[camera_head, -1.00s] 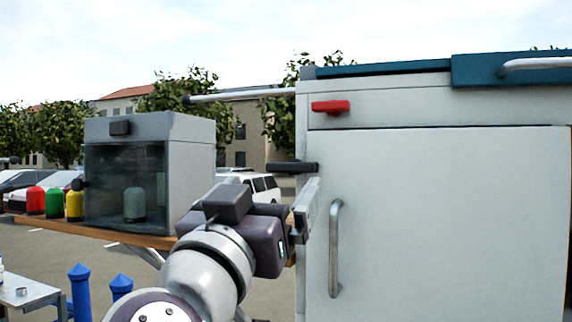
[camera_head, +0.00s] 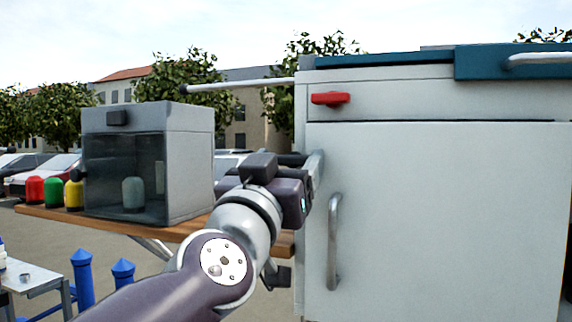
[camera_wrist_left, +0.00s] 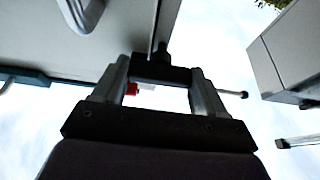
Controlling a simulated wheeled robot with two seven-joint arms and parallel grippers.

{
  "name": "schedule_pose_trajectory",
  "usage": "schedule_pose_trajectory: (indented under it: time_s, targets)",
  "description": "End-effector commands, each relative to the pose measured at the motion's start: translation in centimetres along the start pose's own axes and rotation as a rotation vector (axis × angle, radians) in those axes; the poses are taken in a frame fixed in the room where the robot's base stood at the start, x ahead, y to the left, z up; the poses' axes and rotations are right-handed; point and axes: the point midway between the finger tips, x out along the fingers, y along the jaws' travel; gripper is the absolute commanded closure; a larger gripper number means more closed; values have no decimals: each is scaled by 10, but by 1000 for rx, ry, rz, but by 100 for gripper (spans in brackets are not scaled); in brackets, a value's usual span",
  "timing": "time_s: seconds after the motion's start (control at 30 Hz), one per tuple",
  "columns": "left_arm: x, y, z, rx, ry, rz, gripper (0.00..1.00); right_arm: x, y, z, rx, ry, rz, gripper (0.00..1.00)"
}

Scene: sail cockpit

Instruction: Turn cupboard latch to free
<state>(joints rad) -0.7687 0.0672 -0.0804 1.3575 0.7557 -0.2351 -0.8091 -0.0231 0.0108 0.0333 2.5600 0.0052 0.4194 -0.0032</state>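The white cupboard (camera_head: 440,200) stands on the right, its door (camera_head: 440,230) shut. A dark bar (camera_head: 291,159) at its left edge looks like the latch; in the head view my left gripper (camera_head: 316,165) partly hides it. In the left wrist view the dark bar (camera_wrist_left: 160,72) lies crosswise between the two fingertips. The fingers of my left gripper (camera_wrist_left: 160,80) stand wide apart, one near each end of the bar; I cannot tell whether they touch it. My right gripper is not in view.
A red knob (camera_head: 330,98) sits above the door, and a metal handle (camera_head: 333,240) stands upright on it. Left of the cupboard, a grey box with a dark glass front (camera_head: 125,165) and several coloured bottles stand on a wooden shelf (camera_head: 160,229).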

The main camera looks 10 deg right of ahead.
Motion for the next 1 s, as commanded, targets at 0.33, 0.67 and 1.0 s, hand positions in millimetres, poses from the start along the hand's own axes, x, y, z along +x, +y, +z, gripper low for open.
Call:
schedule_pose_trajectory:
  time_s: [0.33,0.67,1.0]
  targets:
    - [1,1,-4,-79,-2,-31,58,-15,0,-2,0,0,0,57]
    - [2,3,-5,-329,-4,-136,58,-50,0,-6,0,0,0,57]
    - [2,4,-5,-629,-2,-261,58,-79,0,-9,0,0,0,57]
